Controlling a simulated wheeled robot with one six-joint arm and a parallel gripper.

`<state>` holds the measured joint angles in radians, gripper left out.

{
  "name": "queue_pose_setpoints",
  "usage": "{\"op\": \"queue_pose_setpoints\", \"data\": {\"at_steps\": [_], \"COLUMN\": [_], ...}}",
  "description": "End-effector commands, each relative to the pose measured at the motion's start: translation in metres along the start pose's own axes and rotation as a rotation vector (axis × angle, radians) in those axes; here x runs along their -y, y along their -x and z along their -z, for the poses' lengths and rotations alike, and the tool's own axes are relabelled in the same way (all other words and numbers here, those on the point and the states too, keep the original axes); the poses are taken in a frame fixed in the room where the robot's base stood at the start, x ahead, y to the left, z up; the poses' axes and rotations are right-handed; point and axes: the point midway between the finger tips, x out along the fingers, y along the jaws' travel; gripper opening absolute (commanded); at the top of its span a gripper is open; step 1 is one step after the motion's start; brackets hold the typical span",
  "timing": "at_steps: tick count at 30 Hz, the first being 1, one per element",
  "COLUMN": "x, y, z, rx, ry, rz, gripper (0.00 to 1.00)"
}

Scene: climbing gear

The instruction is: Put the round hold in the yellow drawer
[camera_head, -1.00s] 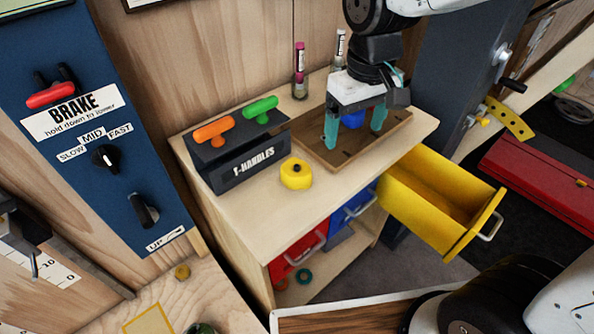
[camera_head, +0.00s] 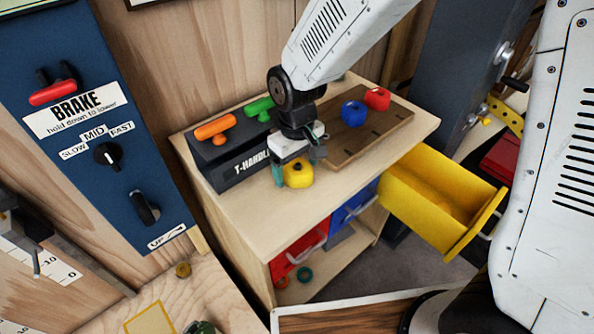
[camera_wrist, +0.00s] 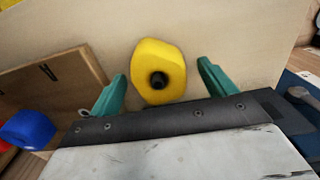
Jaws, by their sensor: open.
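The round hold is a yellow, rounded piece with a dark centre hole (camera_head: 298,174); it sits on the wooden cabinet top, in front of the T-handles box. It also shows in the wrist view (camera_wrist: 158,70), between and a little beyond my fingertips. My gripper (camera_head: 294,178) is open, with its teal fingers at either side of the hold; whether they touch it I cannot tell. In the wrist view my gripper (camera_wrist: 165,88) shows empty space beside both fingers. The yellow drawer (camera_head: 425,200) is pulled out at the cabinet's right side and looks empty.
A blue hold (camera_head: 354,113) and a red hold (camera_head: 377,98) sit on a brown wooden board (camera_head: 385,130). The T-handles box (camera_head: 225,160) stands close left of my gripper. A red drawer (camera_head: 300,250) and a blue drawer (camera_head: 352,207) are below the top.

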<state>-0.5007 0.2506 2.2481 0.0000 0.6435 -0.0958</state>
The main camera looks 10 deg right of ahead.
Motion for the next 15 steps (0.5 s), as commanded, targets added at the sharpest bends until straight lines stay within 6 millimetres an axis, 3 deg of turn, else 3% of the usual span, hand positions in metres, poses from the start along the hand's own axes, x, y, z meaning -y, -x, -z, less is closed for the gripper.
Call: {"op": "queue_pose_setpoints", "data": {"at_steps": [9, 11, 15], "x": [0.0000, 0.0000, 0.0000], "y": [-0.0082, -0.0081, -0.0080], "z": [0.0000, 0.0000, 0.0000], "rx": [-0.001, -0.001, -0.001], "ry": [0.000, 0.000, 0.000], "rz": [0.000, 0.000, 0.000], "gripper": [0.83, 0.69, 0.30]}}
